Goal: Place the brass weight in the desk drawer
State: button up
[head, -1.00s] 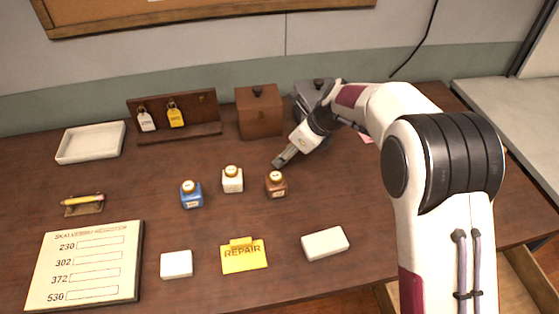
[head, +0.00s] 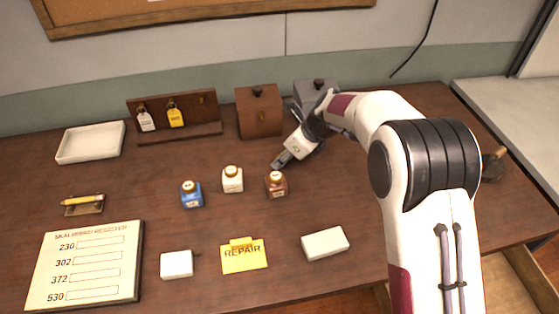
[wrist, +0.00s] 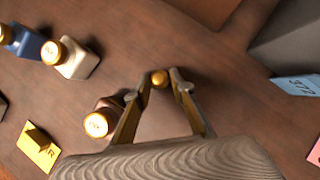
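The brass weight (wrist: 159,78) shows in the wrist view as a small round golden thing between my fingertips. My gripper (wrist: 163,83) looks open, with one finger on each side of the weight and the left one closer to it. I cannot tell whether either finger touches it. In the head view my gripper (head: 278,164) points down to the desk, just behind the brown bottle, and the weight is hidden there. The desk drawer (head: 535,263) stands pulled out at the lower right, partly hidden by my arm.
Brown (head: 276,184), white (head: 232,180) and blue (head: 191,195) bottles stand left of and in front of my gripper. A wooden box (head: 259,115) and a grey box (head: 306,91) stand behind. A dark object (head: 493,163) sits at the right.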

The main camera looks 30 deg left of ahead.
grip_shut()
jog(key=shift+r, duration=0.25)
jog(key=shift+s+d+r, duration=0.1)
jog(key=shift+r, duration=0.45)
notch_tip(320, 180, up, 6)
jog(key=shift+f, duration=0.15)
jog(key=s+d, duration=1.4)
jog(key=shift+f, duration=0.1)
jog(key=shift+w, duration=0.1)
dwell(0.9)
